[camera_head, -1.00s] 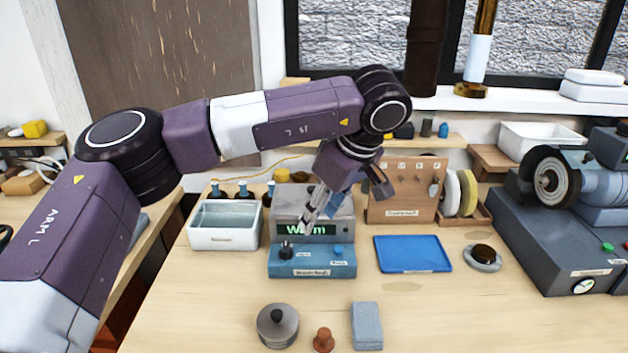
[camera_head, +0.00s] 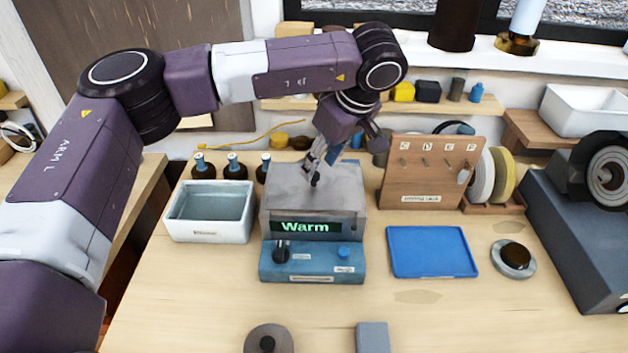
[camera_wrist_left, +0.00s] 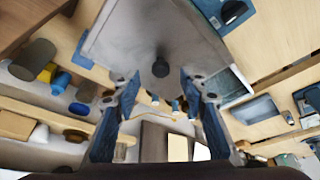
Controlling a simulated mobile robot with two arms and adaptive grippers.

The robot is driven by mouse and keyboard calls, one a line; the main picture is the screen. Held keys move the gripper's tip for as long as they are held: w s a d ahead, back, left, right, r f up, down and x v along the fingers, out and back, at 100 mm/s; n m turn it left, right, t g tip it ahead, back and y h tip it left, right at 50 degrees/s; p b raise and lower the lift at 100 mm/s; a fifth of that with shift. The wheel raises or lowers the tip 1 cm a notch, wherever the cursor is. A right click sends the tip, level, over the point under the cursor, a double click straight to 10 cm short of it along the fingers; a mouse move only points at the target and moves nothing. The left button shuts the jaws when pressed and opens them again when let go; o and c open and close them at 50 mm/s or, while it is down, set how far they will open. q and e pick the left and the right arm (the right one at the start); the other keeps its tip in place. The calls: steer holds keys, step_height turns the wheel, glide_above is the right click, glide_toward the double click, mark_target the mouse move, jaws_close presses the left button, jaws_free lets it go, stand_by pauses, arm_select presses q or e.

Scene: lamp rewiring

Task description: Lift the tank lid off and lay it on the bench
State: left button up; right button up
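The tank (camera_head: 312,262) is a grey and blue unit on the bench with a lit "Warm" display. Its grey lid (camera_head: 338,188) is on top, and a small dark knob (camera_wrist_left: 160,68) stands on the lid in the left wrist view. My left gripper (camera_head: 315,168) points down over the lid. In the left wrist view my left gripper (camera_wrist_left: 159,80) has its two blue fingers apart with nothing between them; the knob lies just beyond the fingertips. The fingers partly hide the knob area in the head view. My right gripper is not in view.
A blue tray (camera_head: 432,251) lies right of the tank, with a small round dish (camera_head: 513,258) beyond. A white basin (camera_head: 209,232) stands left. A wooden rack (camera_head: 428,172) stands behind the tray. Bare bench (camera_head: 450,318) shows in front of the tray.

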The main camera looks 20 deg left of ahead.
mark_target(316, 175)
arm_select(q)
steer(key=p+x, duration=0.1)
steer(key=x, duration=0.2)
steer(key=shift+a+f, duration=0.2)
steer(key=shift+f, duration=0.2)
jaws_close()
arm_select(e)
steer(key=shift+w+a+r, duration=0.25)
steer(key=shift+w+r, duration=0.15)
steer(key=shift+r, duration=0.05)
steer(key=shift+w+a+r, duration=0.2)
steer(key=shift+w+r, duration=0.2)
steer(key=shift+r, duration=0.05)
